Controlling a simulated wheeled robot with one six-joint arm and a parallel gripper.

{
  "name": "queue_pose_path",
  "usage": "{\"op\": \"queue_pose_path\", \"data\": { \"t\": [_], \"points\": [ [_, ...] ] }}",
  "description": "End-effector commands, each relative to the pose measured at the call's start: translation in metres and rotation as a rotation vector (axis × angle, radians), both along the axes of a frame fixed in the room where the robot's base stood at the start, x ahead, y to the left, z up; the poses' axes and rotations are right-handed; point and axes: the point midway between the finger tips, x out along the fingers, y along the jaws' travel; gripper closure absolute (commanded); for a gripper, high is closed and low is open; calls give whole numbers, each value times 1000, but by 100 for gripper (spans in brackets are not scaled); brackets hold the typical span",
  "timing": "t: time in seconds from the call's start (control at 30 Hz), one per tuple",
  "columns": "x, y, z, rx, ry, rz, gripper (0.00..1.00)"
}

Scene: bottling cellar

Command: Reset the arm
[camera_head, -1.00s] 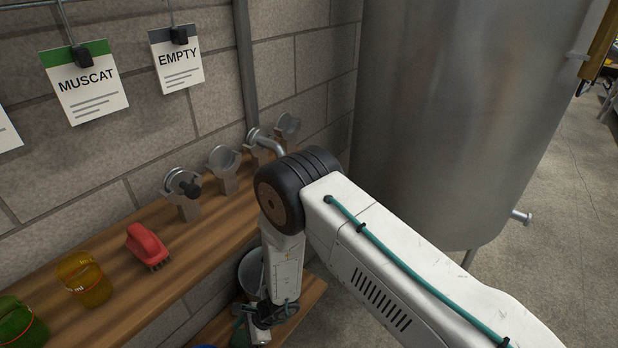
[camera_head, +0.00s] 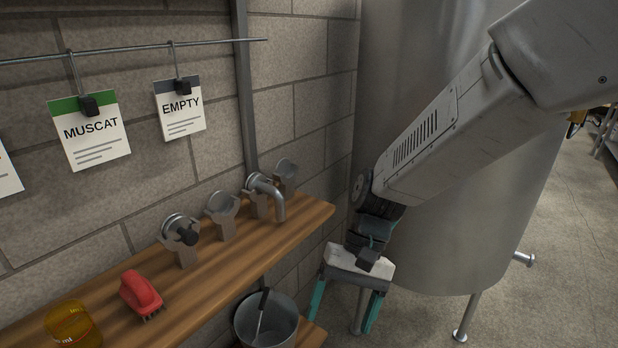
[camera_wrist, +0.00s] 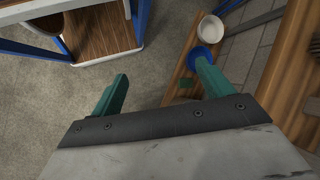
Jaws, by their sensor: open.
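My gripper (camera_head: 343,300) hangs in front of the steel tank, to the right of the wooden shelf's end in the head view. Its two teal fingers point down and stand apart, with nothing between them. In the wrist view my gripper (camera_wrist: 158,85) is open over the grey floor. Its right finger overlaps a blue round thing (camera_wrist: 204,57) on the lower board.
The steel tank (camera_head: 440,230) stands close behind my arm. The upper shelf (camera_head: 230,258) bears a red brush (camera_head: 140,293), an amber beaker (camera_head: 72,326) and several metal fittings. A metal bucket (camera_head: 268,322) sits below. A blue-framed stand (camera_wrist: 95,30) shows in the wrist view.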

Motion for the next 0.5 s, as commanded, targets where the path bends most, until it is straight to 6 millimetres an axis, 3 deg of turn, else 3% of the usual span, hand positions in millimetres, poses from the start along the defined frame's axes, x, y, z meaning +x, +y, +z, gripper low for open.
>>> {"op": "queue_pose_path", "data": {
  "t": [0.03,0.2,0.5],
  "points": [
    [-7,-20,16,-17,-39,24,21],
    [-33,-82,53,-99,-151,94,21],
    [-81,-172,99,-263,-365,108,21]
  ]
}}
